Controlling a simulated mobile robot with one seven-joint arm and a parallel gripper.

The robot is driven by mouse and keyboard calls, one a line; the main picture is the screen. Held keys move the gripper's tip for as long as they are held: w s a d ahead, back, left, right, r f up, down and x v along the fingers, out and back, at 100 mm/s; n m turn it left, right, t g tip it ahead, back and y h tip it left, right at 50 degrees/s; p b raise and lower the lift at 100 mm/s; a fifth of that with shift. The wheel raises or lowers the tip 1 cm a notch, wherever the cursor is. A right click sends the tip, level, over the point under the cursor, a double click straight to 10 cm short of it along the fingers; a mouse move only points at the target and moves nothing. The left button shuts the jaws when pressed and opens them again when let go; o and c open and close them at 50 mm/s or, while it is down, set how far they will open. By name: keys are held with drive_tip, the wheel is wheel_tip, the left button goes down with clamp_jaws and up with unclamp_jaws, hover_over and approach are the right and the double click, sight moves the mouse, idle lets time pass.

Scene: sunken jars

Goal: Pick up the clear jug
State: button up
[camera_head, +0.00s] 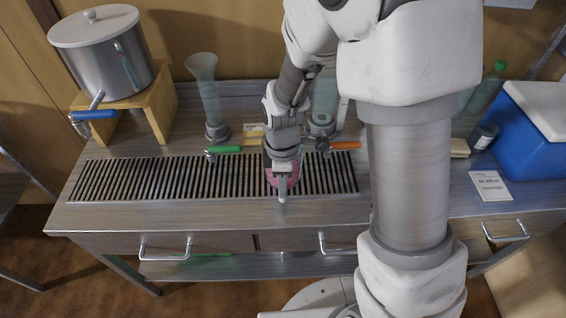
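My gripper (283,193) points down over the front part of the slotted drain grate (130,178). I see its fingers nearly edge-on, so I cannot tell whether they are open or shut. A pink, rounded thing (270,178) shows right behind the fingers, mostly hidden by them; I cannot tell whether they touch it. I cannot pick out the clear jug with certainty. A tall, pale clear vessel (205,85) with a flared top stands behind the grate. A similar one (325,95) is partly hidden by my arm.
A green-handled tap (225,149) and an orange-handled tap (345,145) stick out over the grate. A steel pot (105,65) sits on a wooden stand at left. At right are a blue cooler (520,135), a green-capped bottle (485,90) and a card (490,186).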

clamp_jaws()
idle(1.0)
